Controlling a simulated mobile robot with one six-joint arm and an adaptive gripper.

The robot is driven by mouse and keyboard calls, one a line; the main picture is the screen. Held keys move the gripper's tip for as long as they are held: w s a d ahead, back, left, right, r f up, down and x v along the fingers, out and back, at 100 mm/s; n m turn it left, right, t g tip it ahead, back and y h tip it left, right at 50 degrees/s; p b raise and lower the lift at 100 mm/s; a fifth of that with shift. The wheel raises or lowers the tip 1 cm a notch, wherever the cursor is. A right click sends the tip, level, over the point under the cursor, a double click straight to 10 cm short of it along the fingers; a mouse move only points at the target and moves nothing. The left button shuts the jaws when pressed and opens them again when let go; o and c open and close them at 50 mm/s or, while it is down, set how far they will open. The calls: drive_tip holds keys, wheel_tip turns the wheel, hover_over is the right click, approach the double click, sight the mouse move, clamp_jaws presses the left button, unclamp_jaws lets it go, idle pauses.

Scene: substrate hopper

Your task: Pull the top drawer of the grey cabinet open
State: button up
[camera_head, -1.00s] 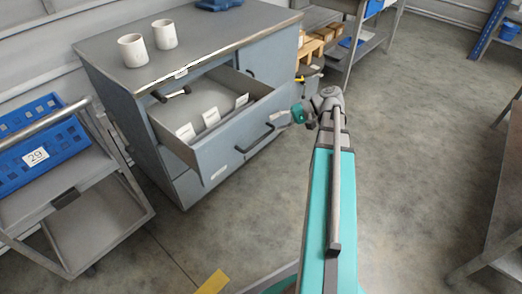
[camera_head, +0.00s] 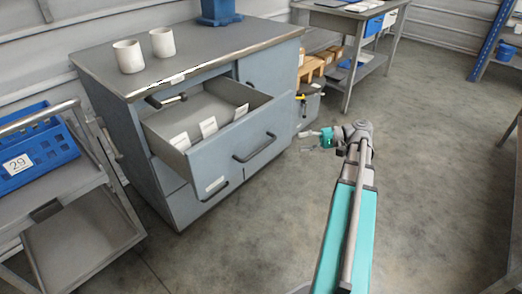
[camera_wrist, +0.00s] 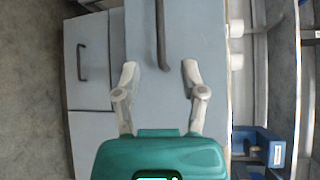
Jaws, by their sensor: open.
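The grey cabinet (camera_head: 130,130) stands at the left middle of the head view. Its top drawer (camera_head: 215,160) is pulled out, with several white labels and a dark-handled tool showing inside. The drawer's dark bar handle (camera_head: 255,147) is on its front; it also shows at the top of the wrist view (camera_wrist: 162,35). My gripper (camera_head: 308,139) is to the right of the drawer front, apart from the handle. In the wrist view its two fingers (camera_wrist: 160,78) are spread, with nothing between them but the drawer front behind.
Two white mugs (camera_head: 145,50) and a blue object (camera_head: 218,10) stand on the cabinet top. A trolley with a blue crate (camera_head: 35,150) is at the left. A bench (camera_head: 350,25) is behind at the right. The floor (camera_head: 430,130) between is clear.

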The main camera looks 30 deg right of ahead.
sight(262, 148)
drive_tip(key=shift+b+x, duration=0.95)
drive_tip(key=shift+x, duration=5.95)
drive_tip(key=shift+s+a, duration=0.1)
clamp_jaws()
